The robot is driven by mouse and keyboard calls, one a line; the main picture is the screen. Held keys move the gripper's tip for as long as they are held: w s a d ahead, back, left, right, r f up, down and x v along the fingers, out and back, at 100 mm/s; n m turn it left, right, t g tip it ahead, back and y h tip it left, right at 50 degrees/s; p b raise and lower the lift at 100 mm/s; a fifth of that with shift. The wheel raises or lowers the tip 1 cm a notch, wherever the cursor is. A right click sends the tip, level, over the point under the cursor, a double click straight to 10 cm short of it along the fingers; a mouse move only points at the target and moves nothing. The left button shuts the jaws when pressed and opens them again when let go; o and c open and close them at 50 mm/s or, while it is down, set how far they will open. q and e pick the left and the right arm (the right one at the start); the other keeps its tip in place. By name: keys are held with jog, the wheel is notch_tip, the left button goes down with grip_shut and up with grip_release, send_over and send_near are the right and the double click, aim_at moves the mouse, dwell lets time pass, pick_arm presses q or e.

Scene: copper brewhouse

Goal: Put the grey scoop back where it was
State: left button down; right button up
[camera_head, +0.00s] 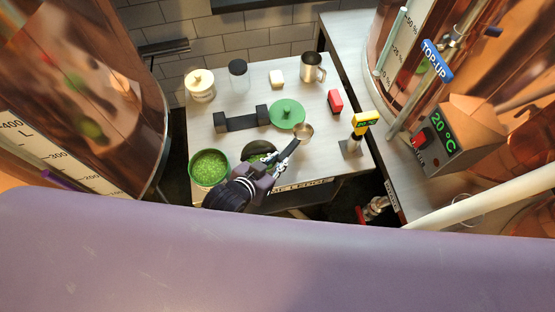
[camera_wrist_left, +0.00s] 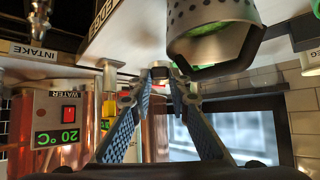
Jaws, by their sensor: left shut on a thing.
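The grey scoop (camera_head: 304,130) shows its small round bowl just past the fingertips of my left gripper (camera_head: 287,151) in the head view. My left gripper is shut on the scoop, above the front part of the table. In the left wrist view the fingers (camera_wrist_left: 163,100) close toward a small grey piece (camera_wrist_left: 160,70), likely part of the scoop; most of the scoop is hidden there. A black rest (camera_head: 243,122) with two raised ends and a low middle stands on the table, with nothing visible in it. My right gripper is not in view.
A green bowl of pellets (camera_head: 209,168) stands at the table's left front. A dark perforated container (camera_wrist_left: 212,35) with green inside is close to my gripper. A green lid (camera_head: 287,113), lidded jar (camera_head: 200,84), steel mug (camera_head: 312,67), red block (camera_head: 335,101) and yellow-topped display (camera_head: 364,122) stand around.

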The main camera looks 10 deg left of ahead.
pick_arm(q)
jog(key=shift+f, duration=0.15)
jog(key=shift+f, duration=0.5)
jog(key=c, duration=1.8)
grip_release()
jog(key=shift+r, duration=0.1)
jog(key=shift+r, duration=0.3)
jog(key=shift+s+r, duration=0.2)
jog(key=shift+r, duration=0.1)
jog(key=b+v, duration=0.1)
jog(key=v, duration=1)
jog(key=shift+s+a+r, duration=0.15)
jog(key=shift+a+r, duration=0.05)
